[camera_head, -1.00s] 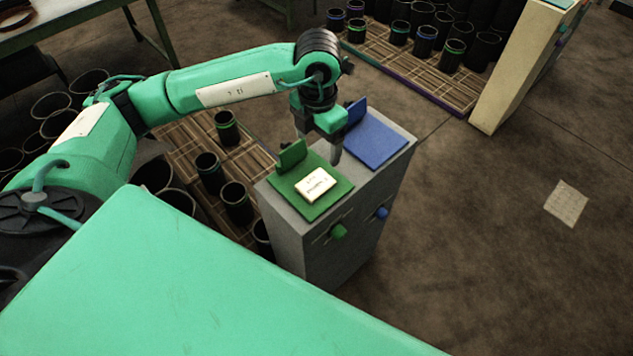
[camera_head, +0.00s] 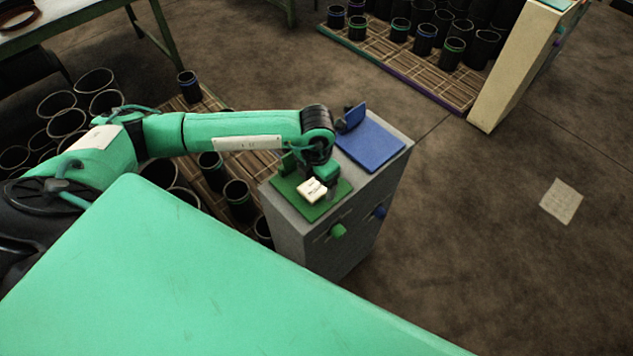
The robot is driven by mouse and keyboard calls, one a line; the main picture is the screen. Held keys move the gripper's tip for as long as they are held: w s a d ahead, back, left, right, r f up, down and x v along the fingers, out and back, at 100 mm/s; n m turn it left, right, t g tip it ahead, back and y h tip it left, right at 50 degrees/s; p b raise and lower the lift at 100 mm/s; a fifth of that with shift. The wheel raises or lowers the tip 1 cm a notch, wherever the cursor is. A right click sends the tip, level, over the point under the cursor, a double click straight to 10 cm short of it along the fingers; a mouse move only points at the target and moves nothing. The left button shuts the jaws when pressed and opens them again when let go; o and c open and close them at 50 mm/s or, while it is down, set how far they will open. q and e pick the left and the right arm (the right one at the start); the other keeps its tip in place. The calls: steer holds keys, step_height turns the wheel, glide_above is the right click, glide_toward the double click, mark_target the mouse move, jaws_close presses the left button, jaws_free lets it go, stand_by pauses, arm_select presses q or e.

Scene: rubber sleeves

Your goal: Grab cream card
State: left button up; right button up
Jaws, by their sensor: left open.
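The cream card (camera_head: 311,190) lies on the green pad (camera_head: 322,208) on top of a grey cabinet (camera_head: 292,234). Dark marks show on its face. My left gripper (camera_head: 332,188) is at the card's right edge, over the green pad, and points down. It is open; its fingers are small and dark here, and I cannot tell whether they touch the card. My right gripper is not in view.
A blue pad (camera_head: 372,143) with an upright blue plate is behind the green one. Black sleeves (camera_head: 238,195) stand on a slatted pallet to the left.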

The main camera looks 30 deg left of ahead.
arm_select(q)
steer(key=shift+f, duration=0.4)
steer(key=c, duration=1.1)
steer(key=shift+r, duration=0.1)
